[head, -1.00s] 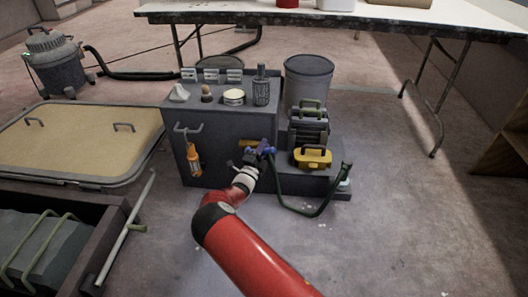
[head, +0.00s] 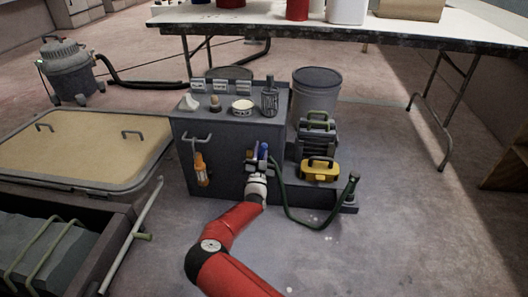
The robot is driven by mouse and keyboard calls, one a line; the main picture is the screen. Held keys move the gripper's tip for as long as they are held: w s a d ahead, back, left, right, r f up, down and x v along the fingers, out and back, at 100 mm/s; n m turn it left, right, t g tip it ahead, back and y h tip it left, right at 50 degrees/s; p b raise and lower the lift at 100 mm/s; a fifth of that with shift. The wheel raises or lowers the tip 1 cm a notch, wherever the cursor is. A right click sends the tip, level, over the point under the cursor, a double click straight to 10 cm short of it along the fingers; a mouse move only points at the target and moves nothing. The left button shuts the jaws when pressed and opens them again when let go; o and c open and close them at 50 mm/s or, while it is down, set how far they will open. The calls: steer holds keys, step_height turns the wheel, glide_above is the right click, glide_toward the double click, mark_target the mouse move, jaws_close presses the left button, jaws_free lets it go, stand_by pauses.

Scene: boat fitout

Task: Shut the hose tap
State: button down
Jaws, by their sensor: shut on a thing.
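The hose tap's blue handle (head: 263,151) shows at the front of the grey cabinet (head: 225,177), near its right edge, and looks upright. My gripper (head: 257,163) is at the tap, shut on its handle; the fingertips are small and partly hidden by my wrist. The tap's body is mostly hidden behind the gripper. A dark green hose (head: 290,208) hangs from the tap, loops down to the right and ends in a nozzle (head: 352,182).
An orange lamp (head: 201,170) hangs from a hook left of the tap. A yellow case (head: 320,170) stands close on the right. A sand-coloured lidded tray (head: 75,145) lies left. The floor at front right is clear.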

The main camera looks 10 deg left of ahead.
steer(key=shift+a+r+n+g+y, duration=0.15)
steer(key=shift+a+n+y, duration=0.35)
steer(key=shift+n, duration=0.6)
steer(key=shift+a+f+n+g+y, duration=0.1)
steer(key=shift+a+n+y, duration=0.2)
steer(key=shift+n+y, duration=0.6)
steer(key=shift+a+r+n+g+y, duration=0.15)
steer(key=shift+a+n+y, duration=0.25)
steer(key=shift+n, duration=0.9)
steer(key=c, duration=1.3)
jaws_free()
steer(key=shift+f+p, duration=0.1)
steer(key=shift+p, duration=0.2)
steer(key=v, duration=0.7)
steer(key=shift+s+f, duration=0.15)
steer(key=shift+s, duration=0.15)
steer(key=shift+d, duration=0.15)
